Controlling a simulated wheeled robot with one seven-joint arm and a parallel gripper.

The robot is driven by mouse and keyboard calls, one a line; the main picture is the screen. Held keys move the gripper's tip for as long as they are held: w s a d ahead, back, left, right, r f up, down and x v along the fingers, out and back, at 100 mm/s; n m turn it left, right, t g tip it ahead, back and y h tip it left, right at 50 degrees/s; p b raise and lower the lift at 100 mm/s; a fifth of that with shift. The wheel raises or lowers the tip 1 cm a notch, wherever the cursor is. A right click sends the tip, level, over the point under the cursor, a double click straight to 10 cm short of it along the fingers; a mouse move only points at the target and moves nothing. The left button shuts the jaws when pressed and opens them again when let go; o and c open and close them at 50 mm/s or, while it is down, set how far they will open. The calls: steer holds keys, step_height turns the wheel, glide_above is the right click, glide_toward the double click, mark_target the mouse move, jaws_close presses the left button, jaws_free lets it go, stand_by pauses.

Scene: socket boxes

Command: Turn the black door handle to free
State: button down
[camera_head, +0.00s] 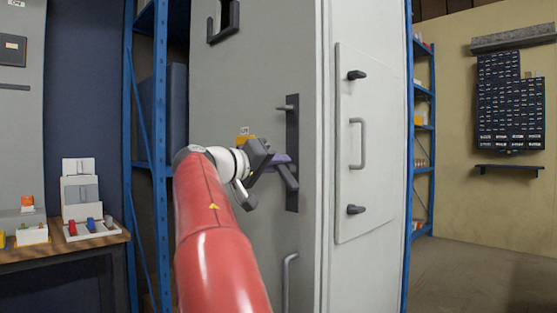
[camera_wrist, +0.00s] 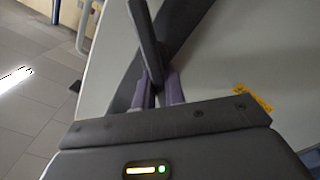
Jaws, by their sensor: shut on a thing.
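The black door handle (camera_head: 289,177) sits on a dark vertical plate (camera_head: 293,135) on the grey cabinet's front. It slants down to the right across the plate. My gripper (camera_head: 279,161) is at the handle, with its purple fingers closed around it. In the wrist view the handle (camera_wrist: 148,42) runs down between the two fingers of my gripper (camera_wrist: 159,88), and the plate (camera_wrist: 185,20) lies behind it. The fingers hide the gripped part of the handle.
The grey cabinet (camera_head: 240,70) fills the middle. A small peg (camera_head: 285,107) and a grey pull bar (camera_head: 288,280) stick out above and below the handle. Blue shelving (camera_head: 160,100) stands left, with a workbench (camera_head: 70,245). Open floor (camera_head: 480,275) lies right.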

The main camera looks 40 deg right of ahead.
steer(key=n, duration=0.3)
steer(key=n+p, duration=0.1)
steer(key=shift+w+f+n, duration=0.25)
steer(key=shift+w+n, duration=0.05)
steer(key=n, duration=0.2)
steer(key=f+n+p, duration=0.1)
steer(key=n, duration=0.1)
steer(key=shift+n, duration=0.3)
steer(key=c, duration=1.5)
jaws_free()
steer(key=shift+o, duration=0.2)
steer(key=shift+a, duration=0.1)
steer(key=a, duration=0.7)
steer(key=shift+s+a+b, duration=0.25)
steer(key=shift+a+b, duration=0.1)
steer(key=shift+f, duration=0.1)
